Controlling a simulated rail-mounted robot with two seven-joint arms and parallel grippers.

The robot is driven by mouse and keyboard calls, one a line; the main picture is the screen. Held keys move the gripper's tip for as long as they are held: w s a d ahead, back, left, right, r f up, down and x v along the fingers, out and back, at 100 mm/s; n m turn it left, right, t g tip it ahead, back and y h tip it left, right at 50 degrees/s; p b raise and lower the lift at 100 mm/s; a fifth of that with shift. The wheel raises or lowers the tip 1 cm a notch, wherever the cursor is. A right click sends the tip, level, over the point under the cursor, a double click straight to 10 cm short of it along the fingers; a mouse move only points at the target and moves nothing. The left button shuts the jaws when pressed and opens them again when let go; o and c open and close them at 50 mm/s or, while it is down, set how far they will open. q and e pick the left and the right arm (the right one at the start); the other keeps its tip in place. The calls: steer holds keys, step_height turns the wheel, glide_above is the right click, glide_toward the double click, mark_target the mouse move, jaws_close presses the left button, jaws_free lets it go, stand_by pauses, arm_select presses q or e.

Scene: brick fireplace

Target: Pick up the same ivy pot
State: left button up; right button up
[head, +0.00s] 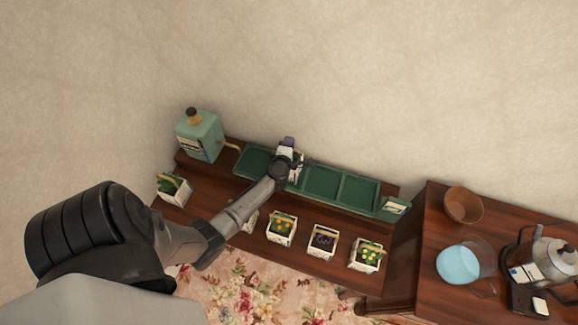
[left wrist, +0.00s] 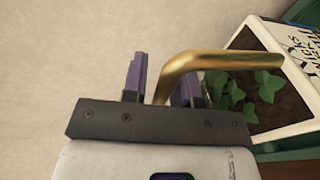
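My left gripper (head: 288,152) reaches over the green compartment tray (head: 322,183) on the dark wooden bench. A white ivy pot (head: 298,166) stands at the tray's second compartment from the left, mostly hidden by the gripper. In the left wrist view the pot (left wrist: 262,92) shows at the right, with green leaves, dark soil and black lettering. Its gold handle bends in between the purple fingers of the gripper (left wrist: 162,80). The fingers stand apart, with a gap to the handle at the left finger. My right gripper is not in view.
Several white planted pots stand along the bench front, including one with orange flowers (head: 281,229) and one with yellow (head: 367,254). A green can (head: 200,137) stands left of the tray. The right table holds a brown bowl (head: 463,204), blue bowl (head: 458,264) and kettle (head: 551,258).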

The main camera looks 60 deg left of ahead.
arm_select(q)
jaws_close()
steer(key=shift+r, duration=0.1)
stand_by(1.0)
